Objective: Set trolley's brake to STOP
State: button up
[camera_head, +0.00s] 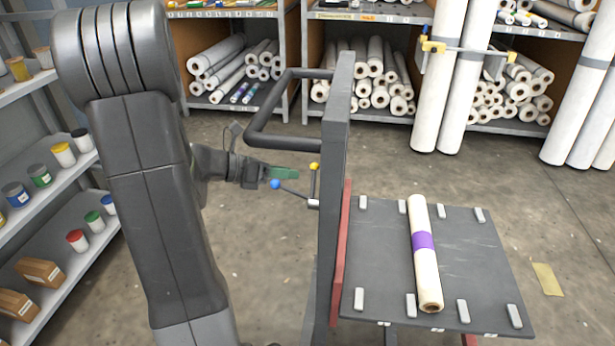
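The trolley has a dark flat deck (465,255), a red edge panel and a tall grey upright (335,150) with a looped handle. On the upright's left side sits a brake lever with a silver hub (313,203). One thin arm ends in a blue ball (275,184), another in a yellow ball (314,166). My gripper (272,173) reaches in from the left, close to the blue ball; contact cannot be told. A small green piece shows at its tip. Its fingers are too small to read. No STOP marking is legible.
A cream roll with a purple band (423,242) lies on the deck among several grey blocks. Shelves of paint pots (63,154) stand left. Racks of white rolls (375,80) line the back. Concrete floor is clear left of the trolley.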

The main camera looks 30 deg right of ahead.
jog(key=x, duration=0.6)
jog(key=shift+d+b, duration=0.25)
jog(key=shift+b, duration=0.2)
jog(key=shift+s+f, duration=0.1)
grip_shut()
